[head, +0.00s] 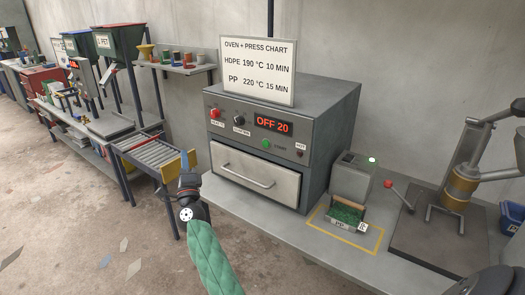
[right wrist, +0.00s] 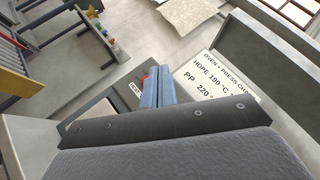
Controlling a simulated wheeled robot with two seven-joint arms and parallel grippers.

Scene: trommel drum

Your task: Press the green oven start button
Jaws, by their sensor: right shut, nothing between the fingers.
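The grey oven (head: 335,125) stands on the bench in the head view, its drawer front with a bar handle closed. Its display (head: 273,123) reads OFF 20. The green start button (head: 266,143) is on the front panel below the display, uncovered in the head view. I cannot make the button out in the right wrist view. My right gripper (head: 187,160) is left of the oven's drawer front, apart from the button. In the right wrist view its blue fingers (right wrist: 158,78) are shut together and empty. My left gripper is not in view.
A red knob (head: 215,113) and a black knob (head: 239,120) sit left of the display; a HOT lamp (head: 300,153) is at right. The chart (head: 259,71) stands on the oven. A tray of green pieces (head: 345,213) and a press (head: 455,190) are to the right.

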